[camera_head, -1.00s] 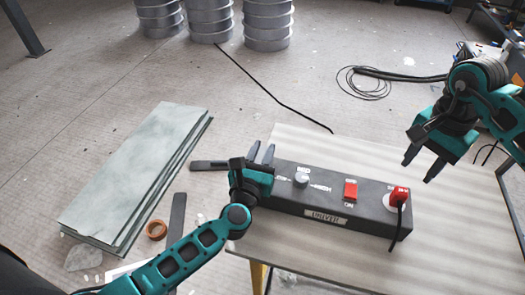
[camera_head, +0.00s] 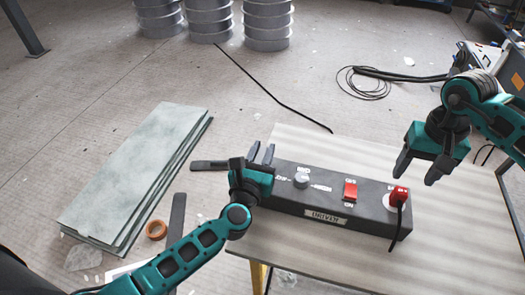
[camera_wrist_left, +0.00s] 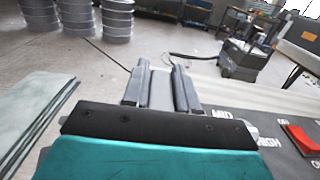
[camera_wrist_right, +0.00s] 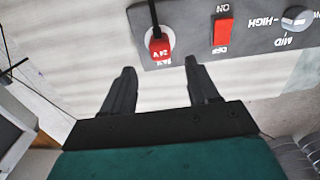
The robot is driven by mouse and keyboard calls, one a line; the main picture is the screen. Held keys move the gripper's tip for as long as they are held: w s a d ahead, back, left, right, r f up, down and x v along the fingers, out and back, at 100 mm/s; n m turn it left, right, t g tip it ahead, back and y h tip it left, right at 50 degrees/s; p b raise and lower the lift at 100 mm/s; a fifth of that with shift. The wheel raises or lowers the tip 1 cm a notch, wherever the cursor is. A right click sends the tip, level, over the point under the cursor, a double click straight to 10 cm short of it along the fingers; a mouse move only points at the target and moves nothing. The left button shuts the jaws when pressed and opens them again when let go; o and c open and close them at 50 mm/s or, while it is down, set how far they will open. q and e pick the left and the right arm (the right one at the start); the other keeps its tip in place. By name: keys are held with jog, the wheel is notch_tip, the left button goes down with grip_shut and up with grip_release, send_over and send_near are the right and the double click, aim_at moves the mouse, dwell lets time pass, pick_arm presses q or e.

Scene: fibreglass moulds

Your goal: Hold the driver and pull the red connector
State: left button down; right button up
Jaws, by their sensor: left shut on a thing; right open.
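The driver (camera_head: 330,193) is a long dark grey box on the table, with a knob (camera_head: 301,179), a red switch (camera_head: 350,190) and a label on its front. The red connector (camera_head: 399,194) is plugged into its right end, with a black cable hanging over the front. My left gripper (camera_head: 261,153) is shut on the driver's left end, as the left wrist view (camera_wrist_left: 162,88) also shows. My right gripper (camera_head: 418,168) is open and empty, above and slightly right of the connector. In the right wrist view the connector (camera_wrist_right: 159,47) lies ahead, between the lines of the open fingers (camera_wrist_right: 158,80).
The pale table (camera_head: 285,240) carries the driver and is clear around it. Greenish boards (camera_head: 140,170) and a brown tape roll (camera_head: 156,229) lie on the floor at left. Ribbed metal cylinders (camera_head: 210,20) stand at the back. A black cable coil (camera_head: 368,85) lies behind the table.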

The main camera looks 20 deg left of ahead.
aim_at(403, 191)
jog(key=shift+f, duration=4.5)
grip_shut()
jog(key=shift+r, duration=0.15)
jog(key=shift+r, duration=2.9)
jog(key=shift+r, duration=2.5)
